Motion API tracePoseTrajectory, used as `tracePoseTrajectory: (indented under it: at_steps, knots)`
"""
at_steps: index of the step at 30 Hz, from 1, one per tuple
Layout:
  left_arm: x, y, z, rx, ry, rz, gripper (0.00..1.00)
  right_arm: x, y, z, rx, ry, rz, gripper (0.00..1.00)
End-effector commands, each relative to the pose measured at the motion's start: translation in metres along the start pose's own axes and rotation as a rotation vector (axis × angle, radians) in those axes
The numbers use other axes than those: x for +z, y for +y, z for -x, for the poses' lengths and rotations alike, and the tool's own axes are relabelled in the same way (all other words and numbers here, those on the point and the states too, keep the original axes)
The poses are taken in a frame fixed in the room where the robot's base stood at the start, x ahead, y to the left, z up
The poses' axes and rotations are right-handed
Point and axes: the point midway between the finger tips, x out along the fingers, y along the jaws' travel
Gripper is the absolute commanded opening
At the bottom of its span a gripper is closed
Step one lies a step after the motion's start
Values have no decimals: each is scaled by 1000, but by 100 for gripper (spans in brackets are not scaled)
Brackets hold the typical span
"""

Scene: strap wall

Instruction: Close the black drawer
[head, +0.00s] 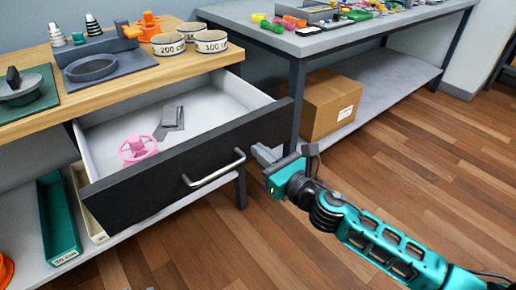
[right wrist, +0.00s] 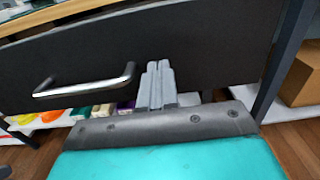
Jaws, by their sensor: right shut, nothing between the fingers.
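The black drawer (head: 140,178) stands pulled out from under the wooden tabletop in the head view. Its silver bar handle (head: 214,170) is on the front, and a pink wheel-shaped part (head: 139,148) and a grey piece (head: 170,120) lie inside. My right gripper (head: 257,153) is shut and empty, at the drawer front just right of the handle. In the right wrist view the closed fingers (right wrist: 156,68) point at the black front, right of the handle (right wrist: 85,82). I cannot tell whether they touch it. My left gripper is not in view.
The wooden tabletop (head: 133,75) holds white rings, orange parts and grey fixtures. A grey table (head: 330,37) stands to the right, with a cardboard box (head: 330,103) on its lower shelf. Teal and cream bins sit below the drawer. Open wooden floor (head: 430,140) lies in front.

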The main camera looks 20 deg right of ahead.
Motion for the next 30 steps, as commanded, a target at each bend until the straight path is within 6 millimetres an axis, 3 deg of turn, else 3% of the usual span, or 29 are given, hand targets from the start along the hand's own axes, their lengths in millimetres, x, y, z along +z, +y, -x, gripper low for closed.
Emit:
tracePoseTrajectory:
  at_steps: [6,22,30]
  knots:
    - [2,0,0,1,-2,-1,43,0,0,-15,0,-1,0,0]
    - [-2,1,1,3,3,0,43,0,0,-20,0,-1,-1,0]
    - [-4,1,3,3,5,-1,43,2,0,-53,0,-3,1,0]
